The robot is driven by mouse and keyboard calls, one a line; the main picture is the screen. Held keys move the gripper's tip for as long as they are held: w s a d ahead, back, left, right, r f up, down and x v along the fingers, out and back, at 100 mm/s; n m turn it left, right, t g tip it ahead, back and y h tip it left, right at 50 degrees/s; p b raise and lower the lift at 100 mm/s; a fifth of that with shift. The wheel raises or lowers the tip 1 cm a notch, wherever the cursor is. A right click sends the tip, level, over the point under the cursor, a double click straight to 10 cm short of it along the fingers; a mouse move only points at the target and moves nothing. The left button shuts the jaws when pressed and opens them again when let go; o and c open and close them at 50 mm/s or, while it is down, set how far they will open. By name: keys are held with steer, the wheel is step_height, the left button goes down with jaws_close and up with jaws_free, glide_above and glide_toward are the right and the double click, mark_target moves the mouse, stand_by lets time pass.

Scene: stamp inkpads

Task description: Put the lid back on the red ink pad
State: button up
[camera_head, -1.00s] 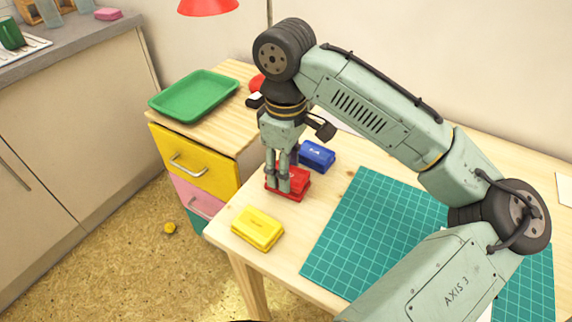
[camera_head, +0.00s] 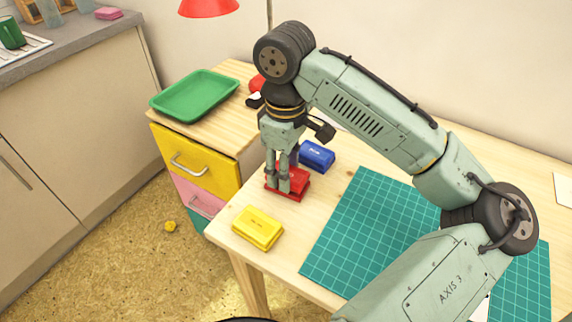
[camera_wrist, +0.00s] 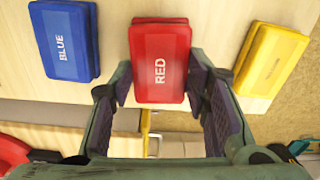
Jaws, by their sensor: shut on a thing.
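The red ink pad (camera_head: 295,196) is on the wooden table, between the blue and yellow pads. Its red lid (camera_wrist: 160,62), printed RED, faces the camera in the wrist view and sits at the pad, lined up with it. I cannot tell whether it is fully seated. My gripper (camera_head: 281,188) points straight down with its fingers on both sides of the lid, shut on it. In the wrist view the fingers (camera_wrist: 163,95) flank the lid's near end. The fingers partly hide the red pad in the head view.
A closed blue pad (camera_head: 317,155) stands close behind, and a closed yellow pad (camera_head: 257,228) lies nearer the table's front edge. A teal cutting mat (camera_head: 375,225) is at the right. A green tray (camera_head: 195,96) rests on the drawer unit at the left.

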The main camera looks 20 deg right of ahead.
steer(key=shift+f+p, duration=0.45)
steer(key=shift+f, duration=0.15)
stand_by(2.0)
steer(key=o, duration=0.9)
steer(key=shift+o, duration=0.4)
steer(key=o, duration=0.3)
steer(key=shift+o, duration=0.2)
steer(key=shift+r, duration=0.1)
steer(key=shift+r+p, duration=3.5)
steer(key=shift+p, duration=0.35)
